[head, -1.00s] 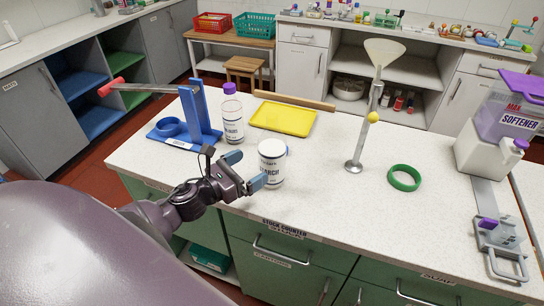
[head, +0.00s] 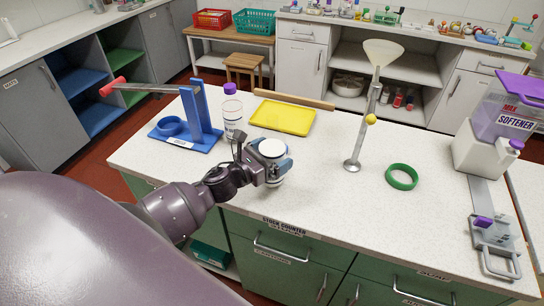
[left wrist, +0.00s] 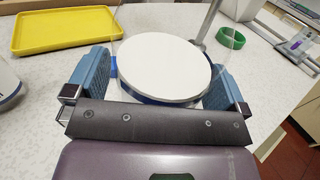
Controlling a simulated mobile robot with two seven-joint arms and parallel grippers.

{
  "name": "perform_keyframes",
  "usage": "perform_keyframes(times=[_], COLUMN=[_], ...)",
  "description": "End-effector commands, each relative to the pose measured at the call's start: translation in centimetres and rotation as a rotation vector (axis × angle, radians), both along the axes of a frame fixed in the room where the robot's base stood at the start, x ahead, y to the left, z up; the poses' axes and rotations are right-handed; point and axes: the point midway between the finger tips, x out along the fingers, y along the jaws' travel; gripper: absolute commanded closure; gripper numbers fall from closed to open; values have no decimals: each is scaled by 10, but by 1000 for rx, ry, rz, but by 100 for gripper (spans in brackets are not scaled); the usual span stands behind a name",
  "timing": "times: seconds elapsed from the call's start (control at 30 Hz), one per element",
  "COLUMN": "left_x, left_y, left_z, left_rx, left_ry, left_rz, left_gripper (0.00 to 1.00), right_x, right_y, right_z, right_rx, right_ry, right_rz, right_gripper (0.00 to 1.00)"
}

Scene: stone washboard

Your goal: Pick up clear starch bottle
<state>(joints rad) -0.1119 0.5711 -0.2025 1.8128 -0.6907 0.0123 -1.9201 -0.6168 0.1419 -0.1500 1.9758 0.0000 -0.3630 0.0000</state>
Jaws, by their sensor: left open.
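The starch bottle (head: 271,148) is a clear container with a white lid, standing on the counter near its front edge. In the head view my left gripper (head: 272,162) is around its upper part and hides much of its body and label. In the left wrist view the white lid (left wrist: 165,65) fills the middle, with one blue fingertip on each side. The left gripper is open, its fingers straddling the bottle. I cannot tell whether a finger touches it. My right gripper is not in view.
A clear bottle with a purple cap (head: 232,115) stands just behind. Nearby are a blue stand (head: 205,120), a yellow tray (head: 283,117), a funnel stand (head: 365,120) and a green ring (head: 402,177). A softener dispenser (head: 490,150) is at right. The front-middle counter is clear.

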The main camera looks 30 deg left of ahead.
Motion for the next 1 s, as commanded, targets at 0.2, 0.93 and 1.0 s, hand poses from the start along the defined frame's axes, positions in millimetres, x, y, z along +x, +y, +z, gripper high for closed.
perform_keyframes(times=[0.2,0.93,1.0], left_x=[0,0,0], left_y=[0,1,1], left_z=[0,15,25], left_rx=[-1,2,3], left_ry=[0,-4,-5], left_rz=[0,-2,-2], left_gripper=[20,66,66], right_x=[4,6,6], right_y=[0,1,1], right_z=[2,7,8], right_rx=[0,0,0], right_ry=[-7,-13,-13], right_rz=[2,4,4], right_gripper=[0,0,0])
